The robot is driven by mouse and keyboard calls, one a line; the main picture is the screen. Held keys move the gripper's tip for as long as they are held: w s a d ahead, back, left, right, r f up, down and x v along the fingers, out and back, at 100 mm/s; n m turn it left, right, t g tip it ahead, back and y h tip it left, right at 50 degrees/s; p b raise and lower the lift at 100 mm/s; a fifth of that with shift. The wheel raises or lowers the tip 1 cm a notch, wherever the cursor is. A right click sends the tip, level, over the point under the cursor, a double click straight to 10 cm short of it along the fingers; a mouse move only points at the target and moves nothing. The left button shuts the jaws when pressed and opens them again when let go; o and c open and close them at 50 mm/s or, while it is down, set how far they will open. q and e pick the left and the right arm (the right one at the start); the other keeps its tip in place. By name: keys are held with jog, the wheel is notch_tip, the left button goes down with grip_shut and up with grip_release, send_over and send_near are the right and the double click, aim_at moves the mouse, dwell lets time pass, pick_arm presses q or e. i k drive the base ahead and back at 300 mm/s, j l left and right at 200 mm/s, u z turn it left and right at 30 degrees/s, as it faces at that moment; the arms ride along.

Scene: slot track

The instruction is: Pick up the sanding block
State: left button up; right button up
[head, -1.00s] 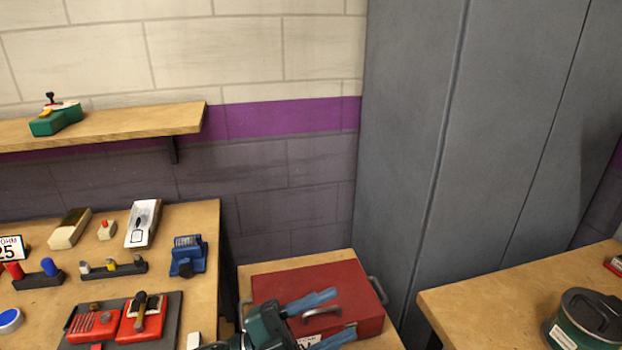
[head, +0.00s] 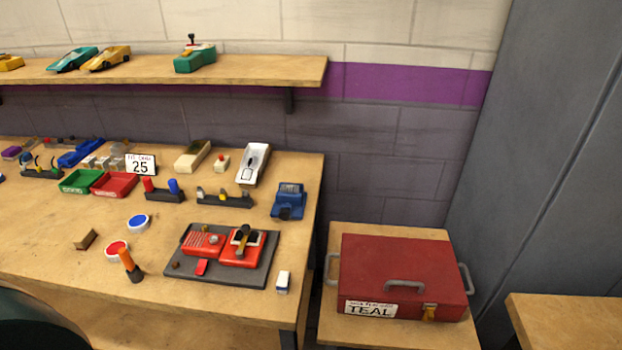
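A small brown block (head: 85,239) with a lighter side lies alone on the left part of the workbench (head: 50,215); it looks like the sanding block. A longer pale block with a dark top (head: 192,155) lies at the back of the bench, so I cannot be fully sure which is the sanding block. Neither of my grippers shows in the head view. Nothing touches the brown block.
An orange-handled tool (head: 130,266), a red disc (head: 117,250) and a blue disc (head: 139,223) are near the brown block. A dark tray with red parts (head: 260,278) lies to the right. A red toolbox (head: 400,265) stands beyond the bench's right edge.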

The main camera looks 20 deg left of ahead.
aim_at(87, 236)
jog(key=u, duration=2.1)
